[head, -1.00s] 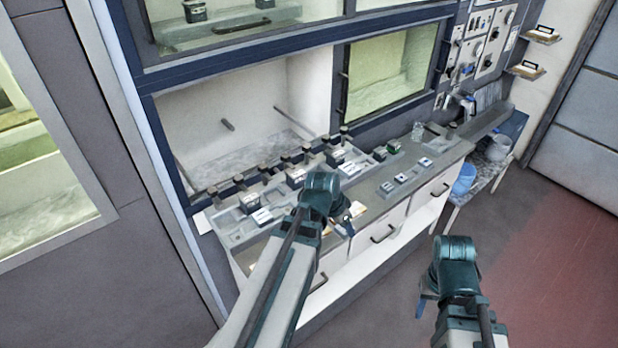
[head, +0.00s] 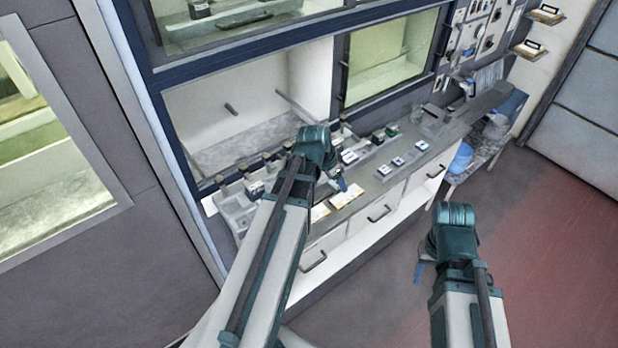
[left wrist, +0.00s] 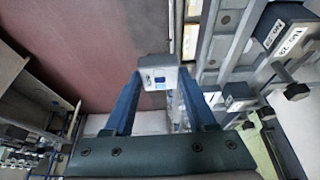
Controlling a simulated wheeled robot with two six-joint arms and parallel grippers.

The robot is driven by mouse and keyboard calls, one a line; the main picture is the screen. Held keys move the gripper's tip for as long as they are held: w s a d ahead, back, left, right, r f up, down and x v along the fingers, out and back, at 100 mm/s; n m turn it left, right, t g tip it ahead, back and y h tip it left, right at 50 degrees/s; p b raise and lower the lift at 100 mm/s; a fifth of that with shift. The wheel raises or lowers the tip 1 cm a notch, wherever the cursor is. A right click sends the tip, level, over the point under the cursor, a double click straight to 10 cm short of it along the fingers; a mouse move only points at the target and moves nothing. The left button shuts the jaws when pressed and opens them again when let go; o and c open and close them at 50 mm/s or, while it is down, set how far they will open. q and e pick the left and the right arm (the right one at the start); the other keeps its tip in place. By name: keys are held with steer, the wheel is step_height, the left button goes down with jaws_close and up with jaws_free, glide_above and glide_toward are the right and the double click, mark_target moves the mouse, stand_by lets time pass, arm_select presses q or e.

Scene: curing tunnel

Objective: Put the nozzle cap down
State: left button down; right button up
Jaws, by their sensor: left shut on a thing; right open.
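The nozzle cap (left wrist: 158,76) shows in the left wrist view as a small pale grey block with a blue mark on its face. My left gripper (left wrist: 157,82) is shut on it, with one blue finger at each side. In the head view my left gripper (head: 340,184) is over the counter (head: 372,195), partly hidden by its own wrist; the cap cannot be made out there. My right gripper (head: 420,272) is open, low and in front of the counter, mostly hidden behind its wrist.
A grey tray (head: 236,212) with dark-topped blocks lies along the back left of the counter. Several small white-topped blocks (head: 397,161) stand right of my left gripper. Yellowish cards lie near the front edge. A blue bucket (head: 461,157) stands at the right. Floor in front is clear.

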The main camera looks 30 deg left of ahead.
arm_select(q)
steer(key=a, duration=0.3)
steer(key=w+a, duration=0.1)
steer(key=a, duration=0.2)
steer(key=a+f, duration=0.1)
steer(key=a, duration=0.2)
steer(key=shift+w+a+b, duration=0.2)
steer(key=shift+b, duration=0.15)
steer(key=f+b, duration=0.1)
steer(key=a+f+b, duration=0.1)
steer(key=f+b, duration=0.1)
steer(key=shift+d+f+b, duration=0.1)
steer(key=shift+f+b, duration=0.15)
steer(key=shift+b, duration=0.05)
steer(key=shift+f, duration=0.15)
steer(key=c, duration=0.5)
jaws_free()
